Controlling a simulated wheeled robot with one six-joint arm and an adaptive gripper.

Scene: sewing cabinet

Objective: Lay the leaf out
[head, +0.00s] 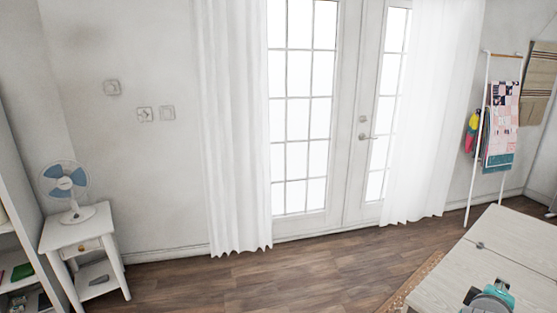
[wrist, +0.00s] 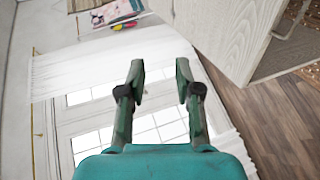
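The sewing cabinet shows at the lower right of the head view as a pale wood-grain top (head: 450,283), cut by the frame edge. A seam crosses it, with a small round grey fitting on it. The panel beyond the seam (head: 508,232) looks like the leaf; I cannot tell for sure. In the wrist view a pale wood-grain panel (wrist: 222,28) fills the upper right, past the right finger and apart from it. My gripper (wrist: 160,72) is open and empty, its two dark fingers spread. Teal parts of my arm cover some of the top in the head view.
Glazed double doors (head: 303,130) with white curtains (head: 235,130) stand behind. A white ladder rack (head: 478,140) with textiles is at the right. A side table (head: 72,233) with a fan (head: 72,190) is at the left. The middle wood floor (head: 270,285) is clear.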

